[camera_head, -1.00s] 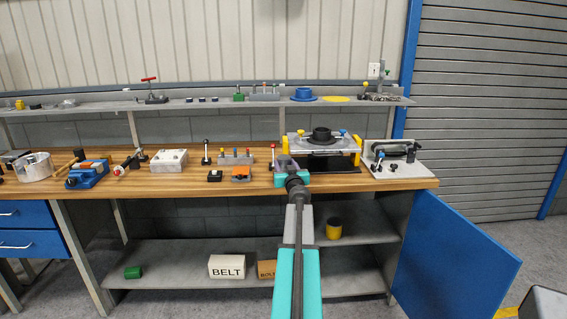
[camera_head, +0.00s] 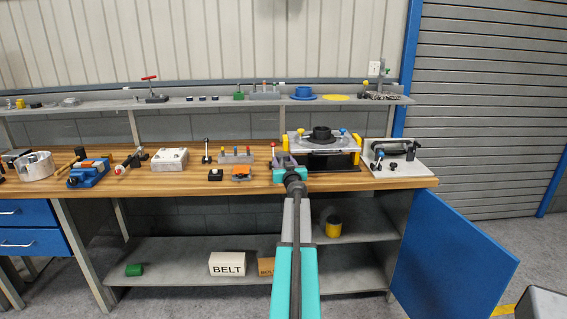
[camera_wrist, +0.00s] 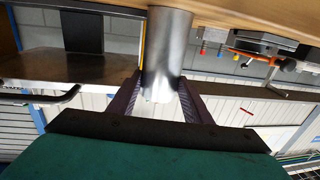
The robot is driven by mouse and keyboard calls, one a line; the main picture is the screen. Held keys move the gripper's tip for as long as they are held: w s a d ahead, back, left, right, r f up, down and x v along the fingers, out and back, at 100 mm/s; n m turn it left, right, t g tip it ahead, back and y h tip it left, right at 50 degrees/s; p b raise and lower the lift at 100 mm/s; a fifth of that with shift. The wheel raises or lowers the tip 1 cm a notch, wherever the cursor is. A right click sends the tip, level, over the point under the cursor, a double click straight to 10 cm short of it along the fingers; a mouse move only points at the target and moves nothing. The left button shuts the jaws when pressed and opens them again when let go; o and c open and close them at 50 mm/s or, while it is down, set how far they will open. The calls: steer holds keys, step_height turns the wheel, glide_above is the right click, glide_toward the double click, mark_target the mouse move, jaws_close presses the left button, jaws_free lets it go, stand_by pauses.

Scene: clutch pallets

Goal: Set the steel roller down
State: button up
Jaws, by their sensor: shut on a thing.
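The steel roller (camera_wrist: 166,45) is a smooth, shiny upright cylinder in the wrist view, where the picture is upside down. My gripper (camera_wrist: 160,88) is shut on it, with one dark finger on each side. The roller's lower end is at or close to the wooden bench top (camera_wrist: 235,10); I cannot tell whether it touches. In the head view, my gripper (camera_head: 283,162) is over the bench's front part, left of the yellow-posted press stand (camera_head: 322,140). The roller cannot be made out there behind my gripper.
A block with coloured pegs (camera_head: 236,157) and an orange-topped item (camera_head: 241,173) stand just left of my gripper. A red-knobbed lever (camera_head: 273,150) is close behind. A grey fixture plate (camera_head: 400,165) is at the right end. A blue cabinet door (camera_head: 450,260) hangs open.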

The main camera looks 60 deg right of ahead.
steer(key=o, duration=1.5)
steer(key=shift+o, duration=0.2)
steer(key=shift+r, duration=0.1)
steer(key=b+v, duration=0.2)
steer(key=v, duration=1)
steer(key=shift+b, duration=0.35)
